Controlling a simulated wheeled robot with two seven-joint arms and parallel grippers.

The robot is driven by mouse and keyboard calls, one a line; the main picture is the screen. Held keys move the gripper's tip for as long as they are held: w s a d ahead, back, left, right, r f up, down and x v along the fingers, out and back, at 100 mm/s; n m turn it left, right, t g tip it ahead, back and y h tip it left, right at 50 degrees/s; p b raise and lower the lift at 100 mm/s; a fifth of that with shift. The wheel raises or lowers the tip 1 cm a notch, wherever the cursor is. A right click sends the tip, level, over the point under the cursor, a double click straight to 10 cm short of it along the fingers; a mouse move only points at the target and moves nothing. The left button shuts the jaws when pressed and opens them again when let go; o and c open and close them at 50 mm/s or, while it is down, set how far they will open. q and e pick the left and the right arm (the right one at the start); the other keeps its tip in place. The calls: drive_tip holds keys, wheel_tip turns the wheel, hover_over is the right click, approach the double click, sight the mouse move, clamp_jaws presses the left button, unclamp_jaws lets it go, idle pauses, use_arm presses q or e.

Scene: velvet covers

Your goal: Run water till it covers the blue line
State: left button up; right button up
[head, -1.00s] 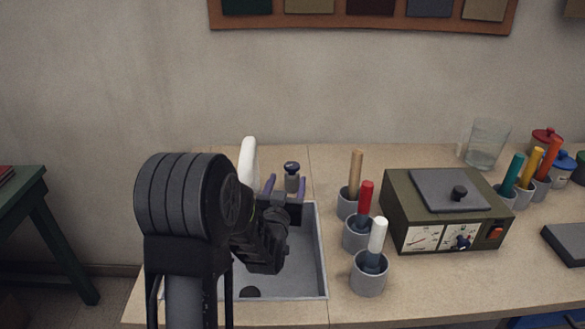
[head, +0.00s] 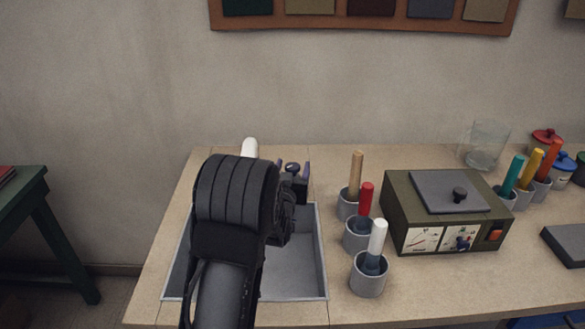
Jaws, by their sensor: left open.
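The grey sink (head: 305,272) is set into the worktop, and my left arm covers much of it. A white spout (head: 250,147) rises behind the sink, its lower part hidden by my arm. A dark round tap knob (head: 292,167) stands at the sink's back edge. My left gripper (head: 294,170) is open, its two purple-grey fingertips on either side of the knob; I cannot tell if they touch it. A clear glass jug (head: 485,146) stands at the back right, far from the sink. I see no running water and no blue line. My right gripper is out of view.
Three grey pots with wooden (head: 356,178), red (head: 366,203) and white (head: 376,240) handles stand right of the sink. A green box (head: 395,210) with a grey lid and dials is beside them. More handled pots and lidded jars stand farther right.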

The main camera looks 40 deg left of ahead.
use_arm(q)
clamp_jaws()
drive_tip(key=shift+a+f+b, duration=0.1)
drive_tip(key=shift+f+b, duration=0.05)
drive_tip(key=shift+b, duration=0.45)
drive_tip(key=m+t+h+b, duration=0.1)
drive_tip(key=m+h+b, duration=0.1)
drive_tip(key=h+b, duration=0.2)
drive_tip(key=shift+m+t, duration=0.3)
drive_tip(key=shift+m, duration=0.1)
drive_tip(key=shift+r+m+h+b, duration=0.2)
drive_tip(key=shift+m+h+b, duration=0.35)
drive_tip(key=shift+h, duration=0.25)
unclamp_jaws()
drive_tip(key=shift+s, duration=0.1)
